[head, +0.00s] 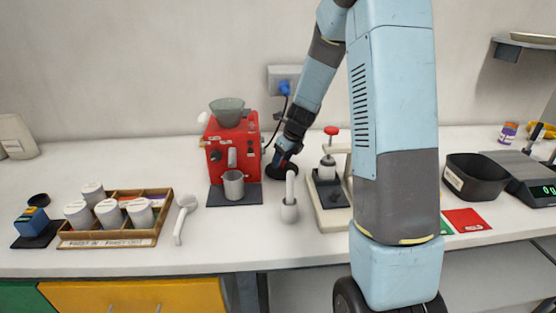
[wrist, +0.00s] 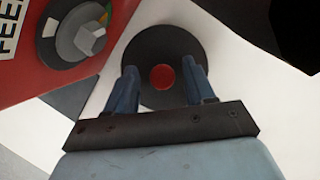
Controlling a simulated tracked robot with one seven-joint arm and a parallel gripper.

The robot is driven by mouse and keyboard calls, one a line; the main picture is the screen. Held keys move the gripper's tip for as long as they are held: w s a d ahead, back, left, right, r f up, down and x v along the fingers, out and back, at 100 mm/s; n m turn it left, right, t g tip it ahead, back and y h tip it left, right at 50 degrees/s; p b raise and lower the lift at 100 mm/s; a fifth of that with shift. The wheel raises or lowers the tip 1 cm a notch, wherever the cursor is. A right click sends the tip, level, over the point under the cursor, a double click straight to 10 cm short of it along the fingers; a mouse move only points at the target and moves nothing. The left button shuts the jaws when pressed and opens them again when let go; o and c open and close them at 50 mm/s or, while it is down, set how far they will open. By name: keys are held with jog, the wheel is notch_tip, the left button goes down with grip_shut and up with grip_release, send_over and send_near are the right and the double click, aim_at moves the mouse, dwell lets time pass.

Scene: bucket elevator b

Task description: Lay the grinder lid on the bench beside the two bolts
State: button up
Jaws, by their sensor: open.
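A black round disc with a red centre knob, which looks like the grinder lid (wrist: 160,42), lies on the white bench just right of the red grinder (head: 219,152). It also shows in the head view (head: 276,173), partly hidden by my gripper (head: 281,162). In the wrist view my gripper (wrist: 162,80) is open, with one blue finger on each side of the red knob. I cannot tell whether the fingers touch the lid. The grinder's hopper (head: 229,112) stands on top of it. I cannot make out the two bolts in either view.
A grey cup (head: 233,184) stands before the grinder. A wooden tray (head: 115,240) is at the left.

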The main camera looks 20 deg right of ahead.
jog(key=s+r+n, duration=0.4)
jog(key=s+r, duration=0.2)
jog(key=r, duration=0.3)
jog(key=s+r+n, duration=0.3)
jog(key=s+r, duration=0.2)
jog(key=r, duration=0.3)
jog(key=s+r+n+t+h, duration=0.1)
jog(key=s+r+n, duration=0.2)
jog(key=s+n, duration=0.8)
jog(key=s+a+r+n+t+h, duration=0.1)
jog(key=s+r+n, duration=0.2)
jog(key=s+n, duration=0.8)
jog(key=shift+s+a+r, duration=0.15)
jog(key=shift+s+a, duration=0.15)
jog(key=shift+s, duration=0.6)
jog(key=shift+s, duration=0.15)
